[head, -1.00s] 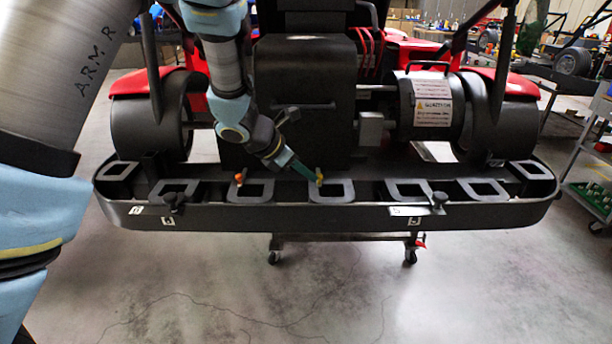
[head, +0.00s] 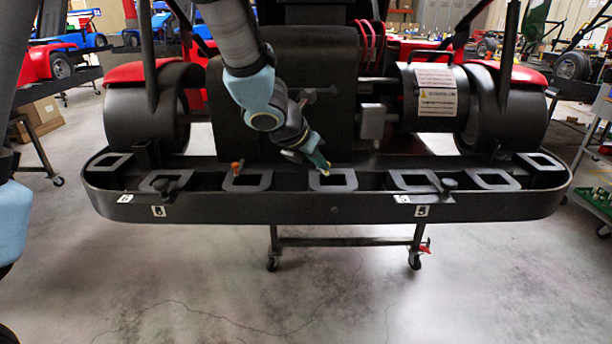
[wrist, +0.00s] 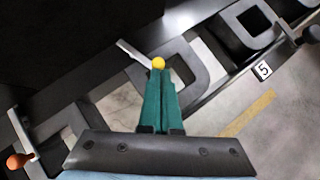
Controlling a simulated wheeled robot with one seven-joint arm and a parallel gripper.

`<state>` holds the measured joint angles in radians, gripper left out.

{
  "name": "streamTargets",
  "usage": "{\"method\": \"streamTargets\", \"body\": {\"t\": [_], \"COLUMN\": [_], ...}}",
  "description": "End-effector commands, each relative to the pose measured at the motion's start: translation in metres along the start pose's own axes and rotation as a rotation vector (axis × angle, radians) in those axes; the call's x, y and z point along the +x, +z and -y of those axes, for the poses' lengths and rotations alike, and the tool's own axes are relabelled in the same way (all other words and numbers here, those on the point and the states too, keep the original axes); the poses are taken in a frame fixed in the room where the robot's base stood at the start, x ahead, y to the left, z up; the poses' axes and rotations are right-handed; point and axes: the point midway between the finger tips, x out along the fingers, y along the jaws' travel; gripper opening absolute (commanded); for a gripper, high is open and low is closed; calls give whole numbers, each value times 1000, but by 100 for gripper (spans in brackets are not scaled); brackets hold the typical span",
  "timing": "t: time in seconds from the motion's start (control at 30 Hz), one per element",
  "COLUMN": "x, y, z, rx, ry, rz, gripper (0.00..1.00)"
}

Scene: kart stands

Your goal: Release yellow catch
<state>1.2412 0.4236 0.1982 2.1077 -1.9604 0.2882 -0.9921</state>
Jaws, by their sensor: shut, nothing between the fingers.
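The yellow catch's round knob (wrist: 158,63) shows in the wrist view right at the tips of my green fingers. A thin grey lever runs from the knob up to the left.
An orange catch (head: 237,168) stands left of the yellow one, also in the wrist view (wrist: 18,160). Black knobs (head: 449,185) sit on the bumper (head: 300,208). The dark kart body rises close behind my gripper. The floor in front is clear.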

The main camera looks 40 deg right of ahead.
Motion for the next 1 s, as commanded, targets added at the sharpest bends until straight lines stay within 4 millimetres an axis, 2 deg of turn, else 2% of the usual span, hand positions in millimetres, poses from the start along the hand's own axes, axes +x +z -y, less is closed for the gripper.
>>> {"method": "streamTargets", "body": {"t": [0.03, 0.7, 0.83, 1.0], "x": [9, 30, 32, 31], "y": [-4, 29, 34, 34], "z": [5, 29, 29, 29], "rx": [-30, -490, -552, -547], "ry": [29, 446, 504, 500], "rz": [5, 0, -1, -1], "gripper": [0, 0, 0, 0]}}
